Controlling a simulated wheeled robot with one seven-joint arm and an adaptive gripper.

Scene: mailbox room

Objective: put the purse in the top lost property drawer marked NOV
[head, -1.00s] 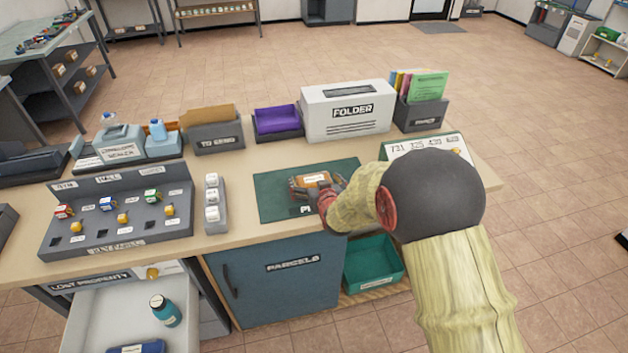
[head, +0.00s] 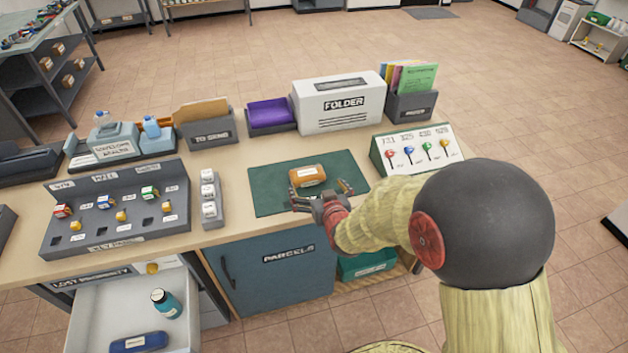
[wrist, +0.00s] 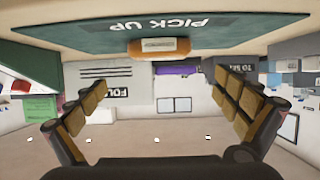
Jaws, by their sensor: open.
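The purse, a small orange-brown item with a pale label (head: 308,176), lies on the dark green mat (head: 270,197) on the counter. In the wrist view the purse (wrist: 158,47) shows ahead of the fingers, under the mat's upside-down PICK UP lettering. My gripper (head: 318,190) is open and empty at the mat's front edge, its fingers spread either side of the purse's near side, apart from it. A white drawer (head: 95,310) under the LOST PROPERTY label (head: 90,279) stands open at lower left, holding a teal bottle (head: 166,303) and a blue case (head: 138,342). I cannot read NOV.
Behind the mat stand a white FOLDER box (head: 338,103), a purple-filled tray (head: 268,115) and a paper holder (head: 411,105). A key rack (head: 115,215) and a small white-block stand (head: 209,197) are left of the mat. A key board (head: 418,150) is to its right.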

